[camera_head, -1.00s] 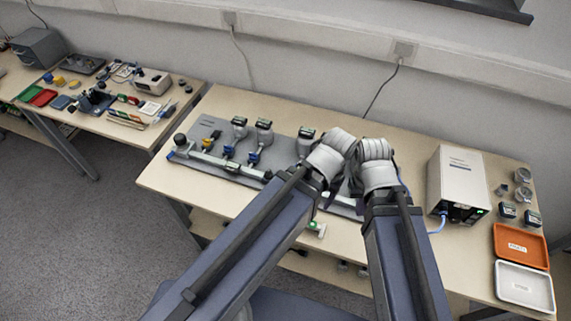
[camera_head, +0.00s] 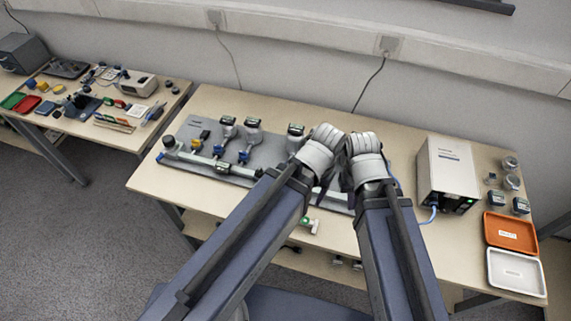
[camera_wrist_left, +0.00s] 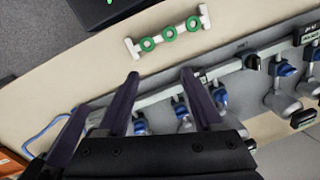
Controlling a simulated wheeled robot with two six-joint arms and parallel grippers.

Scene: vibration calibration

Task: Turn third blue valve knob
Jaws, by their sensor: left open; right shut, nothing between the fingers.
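A grey board (camera_head: 188,130) on the bench carries a pipe manifold with gauges and valve knobs. In the head view, a first blue knob (camera_head: 218,150) and a second blue knob (camera_head: 243,156) show left of my arms; the rest of the row is hidden behind them. My left gripper (camera_wrist_left: 160,73) is open and empty above the pipe. Some blue knobs show beyond and between its fingers, apart from them. My right gripper (camera_head: 346,182) is shut and empty beside the left one, partly hidden.
A white bar with green rings (camera_wrist_left: 168,38) lies near the bench's front edge. A beige instrument box (camera_head: 447,170), an orange tray (camera_head: 510,233) and a white tray (camera_head: 516,272) stand on the right. A second bench with small parts is at the far left.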

